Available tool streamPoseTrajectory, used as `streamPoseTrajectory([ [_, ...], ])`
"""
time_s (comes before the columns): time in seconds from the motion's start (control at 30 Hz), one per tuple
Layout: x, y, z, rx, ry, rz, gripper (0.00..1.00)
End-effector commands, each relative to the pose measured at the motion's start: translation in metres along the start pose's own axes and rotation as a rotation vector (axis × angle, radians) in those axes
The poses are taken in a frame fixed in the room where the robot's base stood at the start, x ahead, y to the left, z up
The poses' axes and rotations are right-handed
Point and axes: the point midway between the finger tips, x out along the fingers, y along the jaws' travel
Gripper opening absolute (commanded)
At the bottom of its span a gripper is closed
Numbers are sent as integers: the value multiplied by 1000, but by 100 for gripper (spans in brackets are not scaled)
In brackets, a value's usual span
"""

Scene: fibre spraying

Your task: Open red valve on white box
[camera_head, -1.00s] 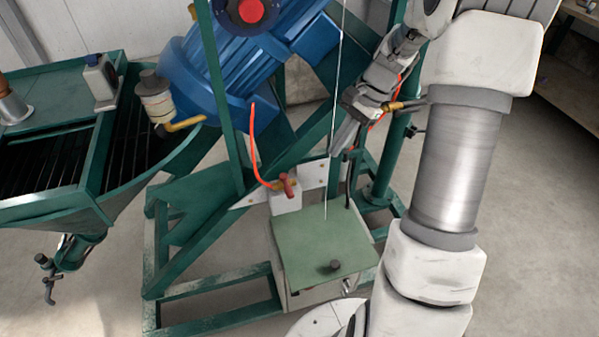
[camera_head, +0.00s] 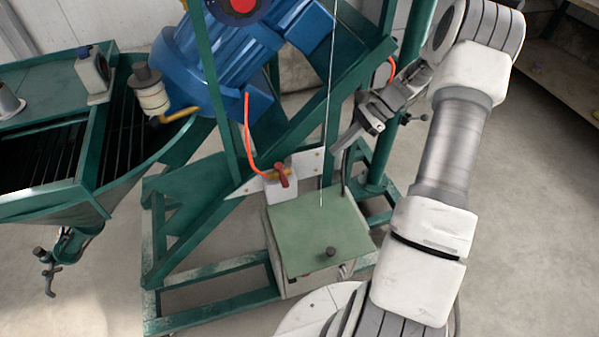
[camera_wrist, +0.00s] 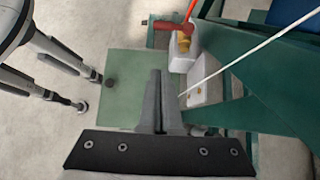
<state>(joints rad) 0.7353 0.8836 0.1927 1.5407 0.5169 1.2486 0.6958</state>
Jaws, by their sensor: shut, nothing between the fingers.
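The red valve handle (camera_head: 282,174) sits on a brass fitting on top of a small white box (camera_head: 281,187), with an orange hose running up from it. In the wrist view the red valve (camera_wrist: 172,26) and the white box (camera_wrist: 182,52) are at the top, right of centre. My gripper (camera_head: 342,146) is to the right of the valve and apart from it in the head view. In the wrist view my gripper (camera_wrist: 157,78) has its fingers together with nothing between them, pointing up the picture over the green lid, below and left of the valve.
A green-lidded box (camera_head: 315,232) with a black knob stands below the valve. A thin taut white cord (camera_head: 328,110) runs near my gripper. Green frame beams (camera_head: 205,235) surround the valve, with a blue motor (camera_head: 225,60) above. A green hopper (camera_head: 100,150) stands left.

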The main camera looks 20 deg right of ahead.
Motion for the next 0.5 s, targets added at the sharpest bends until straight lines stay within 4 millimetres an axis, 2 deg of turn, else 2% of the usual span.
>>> streamPoseTrajectory([
  [0.13,6,0,0,-1,-1,2,0],
  [0.23,18,1,0,-1,-2,3,0],
  [0.5,75,1,1,-2,-3,5,0],
])
